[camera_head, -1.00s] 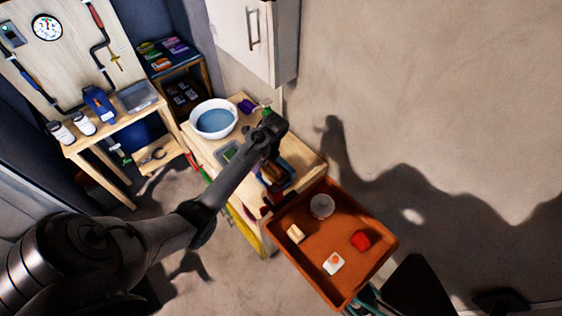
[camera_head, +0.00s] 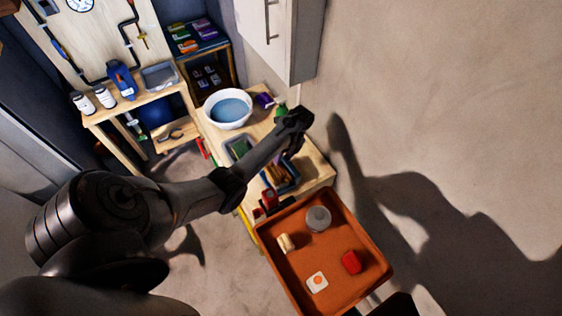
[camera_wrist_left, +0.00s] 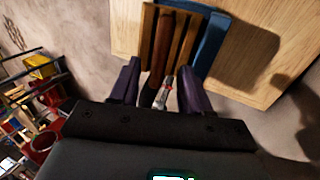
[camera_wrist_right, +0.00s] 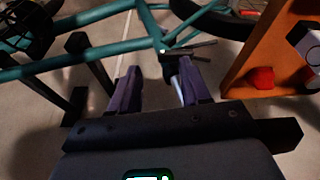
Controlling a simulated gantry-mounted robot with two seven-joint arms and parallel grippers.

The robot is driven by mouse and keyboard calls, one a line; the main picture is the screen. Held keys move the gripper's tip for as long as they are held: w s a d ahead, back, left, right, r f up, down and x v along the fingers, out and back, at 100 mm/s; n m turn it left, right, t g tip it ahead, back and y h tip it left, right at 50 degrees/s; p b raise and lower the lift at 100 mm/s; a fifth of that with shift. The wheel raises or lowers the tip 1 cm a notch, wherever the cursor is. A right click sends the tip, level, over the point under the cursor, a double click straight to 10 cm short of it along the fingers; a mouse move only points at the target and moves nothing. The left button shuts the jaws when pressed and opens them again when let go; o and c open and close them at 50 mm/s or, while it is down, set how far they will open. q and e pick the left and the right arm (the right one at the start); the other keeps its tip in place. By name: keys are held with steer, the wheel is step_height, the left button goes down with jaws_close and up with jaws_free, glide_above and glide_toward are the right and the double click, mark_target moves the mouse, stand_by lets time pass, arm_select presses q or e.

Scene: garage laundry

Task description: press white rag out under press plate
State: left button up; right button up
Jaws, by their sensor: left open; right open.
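My left gripper (camera_head: 297,148) hangs over the wooden bench. In the left wrist view my left gripper (camera_wrist_left: 160,85) is open, its purple fingers apart beside a blue-edged tray (camera_wrist_left: 208,45) with wooden slats (camera_wrist_left: 165,40) in it. This tray (camera_head: 293,185) is partly hidden by my left arm in the head view. I cannot tell whether the slats are the press plate. A red and silver thing shows between the left fingers, not clearly held. My right gripper (camera_wrist_right: 160,88) is open and empty, near a teal frame. I cannot make out a white rag.
A white basin of water (camera_head: 228,109) and a grey-rimmed tray (camera_head: 240,147) stand on the bench. A teal tubular frame (camera_wrist_right: 90,65) is near my right gripper.

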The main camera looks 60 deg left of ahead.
mark_target(280, 165)
arm_select(q)
steer(key=shift+x, duration=1.7)
jaws_close()
